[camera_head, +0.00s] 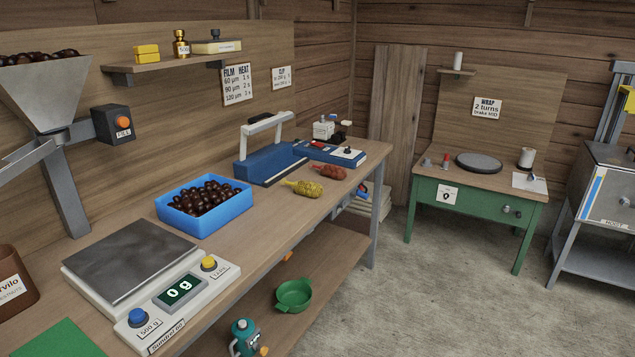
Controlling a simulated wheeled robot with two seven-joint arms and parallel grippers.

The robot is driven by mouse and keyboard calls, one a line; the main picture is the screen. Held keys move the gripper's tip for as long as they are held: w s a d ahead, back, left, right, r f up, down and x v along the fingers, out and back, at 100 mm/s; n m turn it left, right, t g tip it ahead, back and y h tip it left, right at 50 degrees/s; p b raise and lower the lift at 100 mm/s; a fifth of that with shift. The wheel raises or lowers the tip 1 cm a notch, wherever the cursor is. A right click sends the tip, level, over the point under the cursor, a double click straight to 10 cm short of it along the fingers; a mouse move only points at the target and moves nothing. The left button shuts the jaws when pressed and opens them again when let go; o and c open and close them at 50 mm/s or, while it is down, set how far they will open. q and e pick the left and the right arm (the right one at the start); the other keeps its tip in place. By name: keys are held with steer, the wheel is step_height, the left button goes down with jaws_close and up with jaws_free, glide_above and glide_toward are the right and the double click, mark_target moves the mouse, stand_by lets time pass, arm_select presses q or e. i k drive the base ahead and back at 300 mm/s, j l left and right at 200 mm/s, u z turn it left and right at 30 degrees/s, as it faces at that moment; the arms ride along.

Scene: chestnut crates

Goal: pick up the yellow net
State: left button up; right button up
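The yellow net (303,188) is a small bunched yellow bundle with a narrow end pointing left. It lies on the wooden workbench (290,215) near its front edge, in front of the blue sealer. A similar red-brown net (332,172) lies just behind it to the right. Neither of my grippers shows in the head view.
A blue tray of chestnuts (222,222), a scale reading 0 g (200,295) and a blue sealer with a raised arm (262,165) stand on the bench. A green bowl (293,294) sits on the lower shelf. Open floor (430,290) lies right of the bench.

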mark_target(308, 188)
steer(key=i+l+z, duration=0.15)
steer(key=i+l, duration=0.25)
steer(key=i+l+z, duration=0.2)
steer(key=i+l, duration=0.15)
steer(key=i, duration=0.25)
